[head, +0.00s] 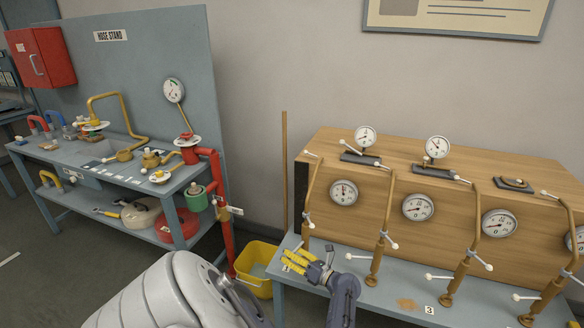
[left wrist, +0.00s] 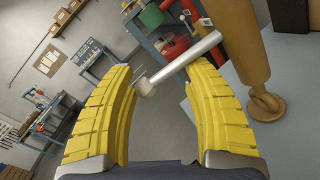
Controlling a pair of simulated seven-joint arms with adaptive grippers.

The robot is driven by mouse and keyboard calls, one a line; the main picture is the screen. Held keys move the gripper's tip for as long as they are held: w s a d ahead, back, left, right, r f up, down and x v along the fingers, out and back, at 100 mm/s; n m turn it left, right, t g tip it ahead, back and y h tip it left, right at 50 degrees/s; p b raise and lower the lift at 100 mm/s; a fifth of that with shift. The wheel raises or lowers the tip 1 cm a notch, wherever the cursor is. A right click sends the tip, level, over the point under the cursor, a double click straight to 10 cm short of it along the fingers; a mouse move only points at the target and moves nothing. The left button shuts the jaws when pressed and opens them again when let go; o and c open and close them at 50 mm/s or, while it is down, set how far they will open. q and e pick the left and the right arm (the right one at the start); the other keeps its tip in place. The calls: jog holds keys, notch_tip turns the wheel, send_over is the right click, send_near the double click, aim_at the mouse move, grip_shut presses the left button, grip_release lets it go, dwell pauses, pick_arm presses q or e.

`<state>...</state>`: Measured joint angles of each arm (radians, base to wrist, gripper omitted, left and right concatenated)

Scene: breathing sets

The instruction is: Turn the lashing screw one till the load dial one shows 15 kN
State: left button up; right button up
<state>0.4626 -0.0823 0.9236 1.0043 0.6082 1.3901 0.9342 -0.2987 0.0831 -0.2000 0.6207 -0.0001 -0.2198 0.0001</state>
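The leftmost brass lashing screw (head: 312,190) stands at the front left of the wooden crate, with a pale cross handle (head: 308,221) low on it. The leftmost round dial (head: 344,192) is on the crate's front face; its reading is too small to tell. My left gripper (head: 298,262) has yellow fingers, low beside the foot of this screw. In the left wrist view, my left gripper (left wrist: 160,100) is open, with a silver bar (left wrist: 185,61) and its round end between the fingers. The brass post (left wrist: 235,40) stands to the right. My right gripper is not in view.
More brass screws (head: 383,230) and dials (head: 418,207) line the wooden crate (head: 450,170) to the right. Smaller gauges (head: 365,136) stand on top. A yellow bucket (head: 256,265) is on the floor left of the grey bench. A hose stand (head: 140,80) is further left.

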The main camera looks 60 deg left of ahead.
pick_arm(q)
jog(key=o, duration=0.4)
jog(key=shift+s+f, duration=0.1)
jog(key=v, duration=1.2)
